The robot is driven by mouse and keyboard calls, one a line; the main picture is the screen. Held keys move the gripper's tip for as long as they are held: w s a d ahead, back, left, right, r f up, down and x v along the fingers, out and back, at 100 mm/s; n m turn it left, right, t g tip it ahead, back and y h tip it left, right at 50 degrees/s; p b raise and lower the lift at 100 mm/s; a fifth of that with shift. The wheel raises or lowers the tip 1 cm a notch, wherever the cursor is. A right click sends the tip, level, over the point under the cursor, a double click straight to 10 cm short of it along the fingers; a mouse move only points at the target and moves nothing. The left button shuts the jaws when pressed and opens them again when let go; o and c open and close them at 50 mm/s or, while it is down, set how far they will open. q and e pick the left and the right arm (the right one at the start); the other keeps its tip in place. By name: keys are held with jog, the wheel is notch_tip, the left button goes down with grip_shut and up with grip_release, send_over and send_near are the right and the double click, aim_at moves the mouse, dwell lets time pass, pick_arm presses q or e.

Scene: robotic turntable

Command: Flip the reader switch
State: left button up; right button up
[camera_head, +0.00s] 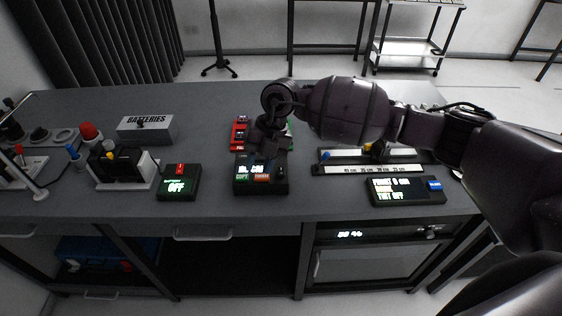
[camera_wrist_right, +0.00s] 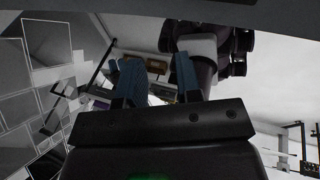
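A dark box with a lit screen and green and orange labels (camera_head: 262,172) sits near the front edge of the table, in the middle of the head view. It may be the reader; its switch cannot be made out clearly. My right gripper (camera_head: 264,143) is over the back of this box and hides part of it. Whether it touches the box cannot be told. In the right wrist view, its two blue-padded fingers (camera_wrist_right: 158,75) stand apart with no held object visible between them. My left gripper is in neither view.
A small box reading OFF with a red switch (camera_head: 179,169) is to the left. A screen box with a blue switch (camera_head: 435,185) is to the right. A grey batteries box (camera_head: 146,128) and a red device (camera_head: 240,130) are farther back. Bare table (camera_head: 215,115) lies between them.

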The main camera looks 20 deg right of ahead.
aim_at(281, 168)
jog(key=w+d+r+m+t+h, duration=0.1)
jog(key=w+d+r+h, duration=0.35)
jog(key=d, duration=0.25)
notch_tip(281, 168, down, 10)
jog(key=shift+a, duration=0.1)
jog(key=shift+f, duration=0.75)
